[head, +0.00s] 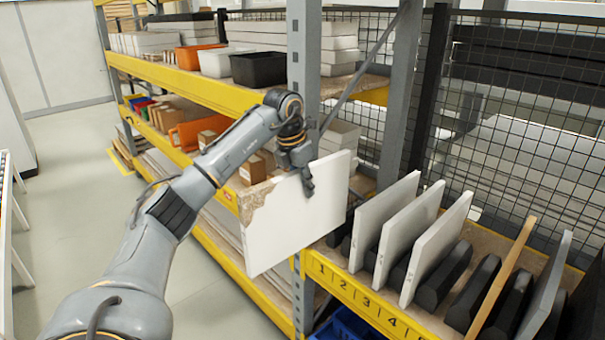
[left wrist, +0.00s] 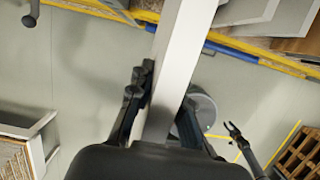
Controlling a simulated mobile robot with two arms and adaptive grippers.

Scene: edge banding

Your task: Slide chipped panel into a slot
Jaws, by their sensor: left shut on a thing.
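The white panel (head: 295,220) hangs upright in my left gripper (head: 308,188), in front of the shelf. Its upper left corner is chipped, with rough brown core showing. My left gripper is shut on the panel near its upper right part. In the left wrist view, the panel (left wrist: 172,75) is edge-on between the two dark fingers (left wrist: 160,115). The slot rack (head: 350,290) is at the lower right, with a numbered yellow front edge and black dividers. The held panel is left of the racked panels, apart from them. A small forked dark part in the left wrist view may be my right gripper (left wrist: 233,130).
Several white panels (head: 405,230), a wooden one (head: 503,275) and a grey one (head: 545,295) stand in the rack. A grey shelf post (head: 303,50) rises behind the held panel. A blue crate (head: 345,325) is below. Open floor lies left.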

